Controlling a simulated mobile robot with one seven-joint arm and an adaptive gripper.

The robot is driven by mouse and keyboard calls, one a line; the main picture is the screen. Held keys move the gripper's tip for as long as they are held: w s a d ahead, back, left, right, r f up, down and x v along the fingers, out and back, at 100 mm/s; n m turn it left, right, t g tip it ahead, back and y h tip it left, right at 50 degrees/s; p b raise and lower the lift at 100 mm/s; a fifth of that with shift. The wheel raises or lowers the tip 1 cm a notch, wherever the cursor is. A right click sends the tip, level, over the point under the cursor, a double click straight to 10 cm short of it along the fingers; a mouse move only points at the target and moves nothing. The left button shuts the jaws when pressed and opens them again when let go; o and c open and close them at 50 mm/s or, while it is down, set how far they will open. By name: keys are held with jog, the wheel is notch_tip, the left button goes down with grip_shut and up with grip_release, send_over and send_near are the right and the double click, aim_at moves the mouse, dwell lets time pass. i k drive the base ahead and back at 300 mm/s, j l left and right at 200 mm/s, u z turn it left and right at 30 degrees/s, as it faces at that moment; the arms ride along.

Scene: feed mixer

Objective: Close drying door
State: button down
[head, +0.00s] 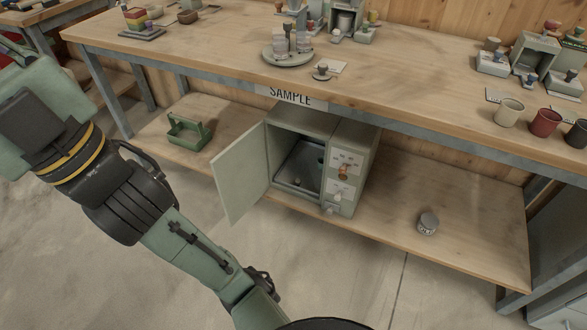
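A grey-green drying cabinet (352,160) stands on the lower shelf under the bench, below a sign reading SAMPLE. Its drying door (240,174) is hinged at the left side of the opening and stands wide open, swung out to the left and toward me. The opening shows a dark interior with a metal floor or tray (300,166). A control panel with small labels and an orange-brown knob (343,172) is right of the opening. My arm runs from the bottom centre to the upper left, left of the door and apart from it. My gripper is not in view.
A green carrier (188,131) sits on the shelf left of the door. The bench top (410,85) overhangs the cabinet and holds cups and small devices. Concrete floor (340,262) in front is clear.

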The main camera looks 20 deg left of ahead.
aim_at(240, 172)
jog(key=i+j+z, duration=0.1)
jog(key=j+z, duration=0.75)
jog(key=j, duration=0.2)
jog(key=j+z, duration=0.2)
jog(key=j, duration=0.4)
jog(key=k+j+z, duration=0.15)
jog(key=j, duration=1.15)
jog(key=k+j, duration=0.15)
jog(key=j, duration=0.55)
jog(key=j+z, duration=0.1)
jog(key=j, duration=0.55)
jog(key=k+l, duration=0.4)
jog(key=k+l+z, duration=0.1)
jog(key=k+l, duration=0.25)
jog(key=l, duration=0.1)
